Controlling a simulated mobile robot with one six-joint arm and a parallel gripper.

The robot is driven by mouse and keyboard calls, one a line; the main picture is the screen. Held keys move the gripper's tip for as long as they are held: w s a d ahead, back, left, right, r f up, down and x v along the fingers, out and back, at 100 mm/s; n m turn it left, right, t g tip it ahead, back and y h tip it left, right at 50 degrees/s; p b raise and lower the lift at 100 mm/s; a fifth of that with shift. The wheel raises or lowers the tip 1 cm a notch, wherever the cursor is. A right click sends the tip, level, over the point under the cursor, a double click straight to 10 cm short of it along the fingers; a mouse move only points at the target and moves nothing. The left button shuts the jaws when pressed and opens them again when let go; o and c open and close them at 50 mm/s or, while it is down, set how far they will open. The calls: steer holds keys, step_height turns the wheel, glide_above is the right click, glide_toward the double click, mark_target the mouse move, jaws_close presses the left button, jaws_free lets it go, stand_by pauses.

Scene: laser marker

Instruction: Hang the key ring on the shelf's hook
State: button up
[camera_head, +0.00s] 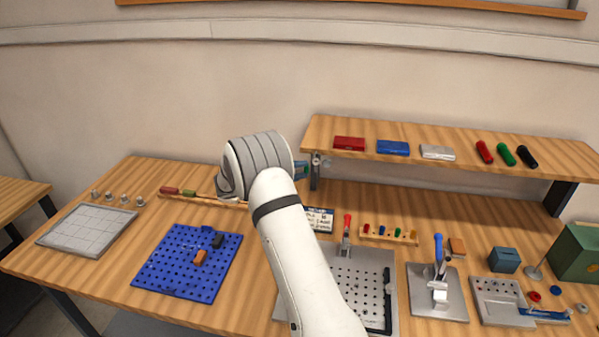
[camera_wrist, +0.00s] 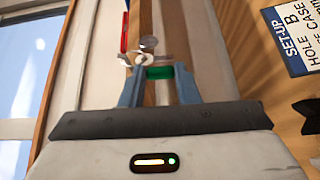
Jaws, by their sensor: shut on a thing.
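My gripper (camera_head: 302,169) is at the left end of the raised wooden shelf (camera_head: 460,150), just beside the small grey hook fitting (camera_head: 316,158) there. In the wrist view my gripper (camera_wrist: 159,73) is shut on a green piece, which appears to be the tag of the key ring (camera_wrist: 160,72). Pale, shiny ring or key parts show just beyond the fingertips. A grey round end, probably of the hook (camera_wrist: 148,43), is close beyond them. I cannot tell whether the ring is around the hook or only beside it.
Below are a blue pegboard (camera_head: 188,262), a grey holed plate (camera_head: 362,275) and clamp fixtures. A sign (camera_wrist: 292,35) is right in the wrist view.

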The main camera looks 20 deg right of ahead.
steer(key=shift+f, duration=0.15)
steer(key=o, duration=1.1)
steer(key=a+b, duration=0.3)
steer(key=a, duration=0.5)
steer(key=s+d+r+g+y, duration=0.1)
steer(key=s+r+y, duration=0.25)
steer(key=s, duration=0.45)
steer(key=s+d+r+y, duration=0.1)
steer(key=s+r+y, duration=0.1)
steer(key=s+y, duration=0.5)
steer(key=s+a+t+y, duration=0.2)
steer(key=s+a, duration=0.3)
steer(key=s, duration=0.6)
steer(key=s+a+f+t+y, duration=0.1)
steer(key=s+a+y, duration=0.4)
steer(key=s, duration=0.6)
steer(key=shift+n+t, duration=0.3)
steer(key=shift+t, duration=0.6)
